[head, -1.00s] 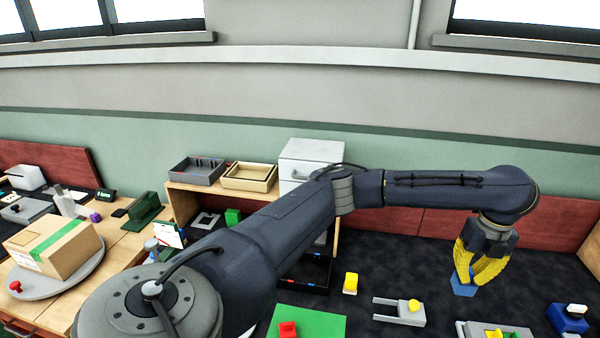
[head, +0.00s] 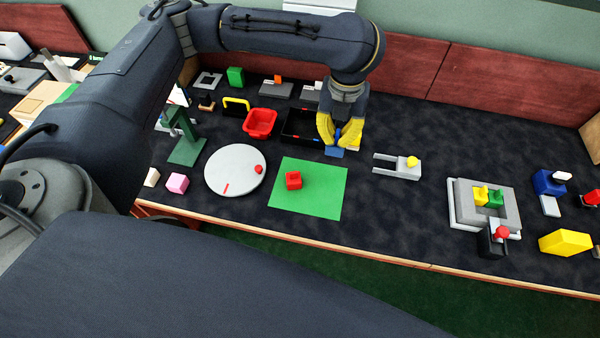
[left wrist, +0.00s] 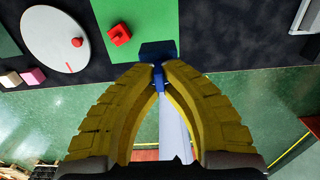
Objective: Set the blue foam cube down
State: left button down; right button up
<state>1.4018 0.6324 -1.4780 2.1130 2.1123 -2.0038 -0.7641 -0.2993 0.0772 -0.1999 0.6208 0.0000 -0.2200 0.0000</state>
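The blue foam cube (head: 335,152) is between the yellow fingertips of my left gripper (head: 340,137), just past the back right part of the green mat (head: 322,200). In the left wrist view the fingertips (left wrist: 165,68) close in on the blue cube (left wrist: 157,49), which appears over the mat's edge (left wrist: 160,18). The fingers hide part of the cube. I cannot tell whether its underside touches the table. My right gripper is not in view.
A red block (head: 293,180) sits on the mat. A white disc (head: 236,183) with a red knob lies left of it. A black tray (head: 290,132) and red bin (head: 260,122) stand left of the gripper. A grey forked fixture (head: 390,169) is to the right; dark table beyond is mostly clear.

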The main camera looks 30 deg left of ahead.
pick_arm(q)
jog(key=shift+s+a+f, duration=0.1)
jog(key=shift+s+f, duration=0.1)
jog(key=shift+f, duration=0.25)
notch_tip(320, 180, down, 19)
jog(key=shift+f, duration=0.1)
dwell(0.5)
jog(key=shift+f, duration=0.1)
jog(key=c, duration=1.6)
grip_release()
jog(key=shift+o, duration=0.2)
notch_tip(320, 180, up, 12)
